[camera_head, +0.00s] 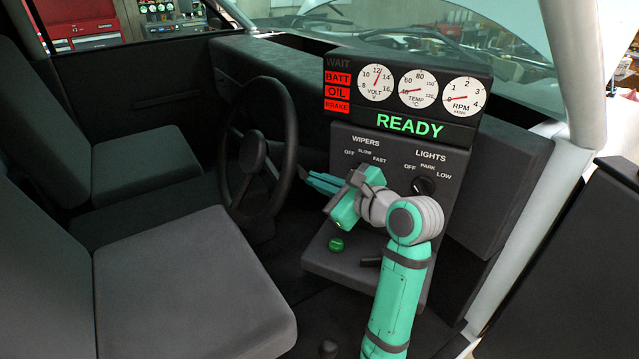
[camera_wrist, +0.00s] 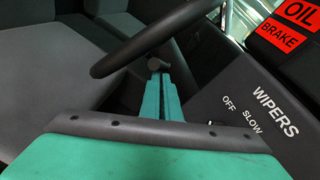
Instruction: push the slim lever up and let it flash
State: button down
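The slim lever shows in the wrist view as a small dark stalk with a rounded grey end (camera_wrist: 155,64), beside the steering wheel (camera_wrist: 155,38). In the head view it is hard to tell apart from the dark wheel and column. My gripper (camera_wrist: 160,80) has its two teal fingers together, with the tips right at the lever's end. I cannot tell whether they touch it. In the head view my gripper (camera_head: 310,181) reaches left from the dash towards the right side of the steering wheel (camera_head: 292,130). Nothing is visible between the fingers.
The dash panel carries a wipers knob (camera_head: 365,162), a lights knob (camera_head: 424,186) and a green button (camera_head: 336,244). A gauge cluster (camera_head: 408,88) above shows READY in green, with BATT, OIL and BRAKE in red. Grey seats (camera_head: 190,285) fill the left.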

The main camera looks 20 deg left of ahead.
jog(key=shift+s+r, duration=0.1)
jog(key=shift+r, duration=0.2)
jog(key=s+d, duration=0.3)
jog(key=d, duration=0.8)
jog(key=shift+s+f, duration=0.25)
jog(key=shift+f, duration=0.1)
dwell(0.7)
dwell(0.8)
